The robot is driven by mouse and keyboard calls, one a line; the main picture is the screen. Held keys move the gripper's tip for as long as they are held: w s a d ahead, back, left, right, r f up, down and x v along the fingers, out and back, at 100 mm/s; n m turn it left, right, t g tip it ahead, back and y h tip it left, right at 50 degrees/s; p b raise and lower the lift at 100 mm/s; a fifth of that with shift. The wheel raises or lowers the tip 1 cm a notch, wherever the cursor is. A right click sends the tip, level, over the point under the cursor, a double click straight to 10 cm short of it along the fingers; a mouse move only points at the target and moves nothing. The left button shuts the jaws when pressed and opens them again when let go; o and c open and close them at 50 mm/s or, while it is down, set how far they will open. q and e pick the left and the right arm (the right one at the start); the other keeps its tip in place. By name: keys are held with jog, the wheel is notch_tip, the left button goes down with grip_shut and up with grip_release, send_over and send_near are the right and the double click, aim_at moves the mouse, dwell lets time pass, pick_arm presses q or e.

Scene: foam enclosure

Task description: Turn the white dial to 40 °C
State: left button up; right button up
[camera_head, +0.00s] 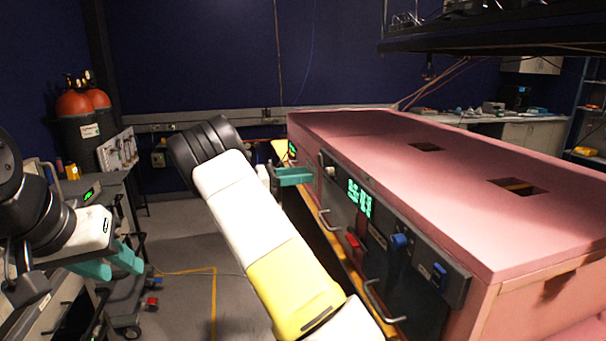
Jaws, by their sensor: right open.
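The pink foam enclosure (400,150) stands at the right with a dark control panel along its front. A small pale knob (329,160), which looks like the white dial, sits near the far end of that panel; its pointer and markings are too small to read. A green lit display (359,198) is nearer along the panel, its digits unclear at this slant. My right gripper (308,176), with teal fingers, is open just left of the pale knob; I cannot tell whether it touches it. My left gripper (118,266) is open and empty at the left, far from the panel.
The panel also bears a blue knob (399,241), a red part (352,246) and metal handles. Orange-topped cylinders (84,103) and a cart stand at the back left. A dark shelf (500,35) hangs above the enclosure. Open floor lies between the cart and the enclosure.

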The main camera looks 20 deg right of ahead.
aim_at(327, 172)
jog(key=d, duration=0.6)
jog(key=shift+s+d, duration=0.25)
jog(key=shift+d, duration=0.05)
grip_shut()
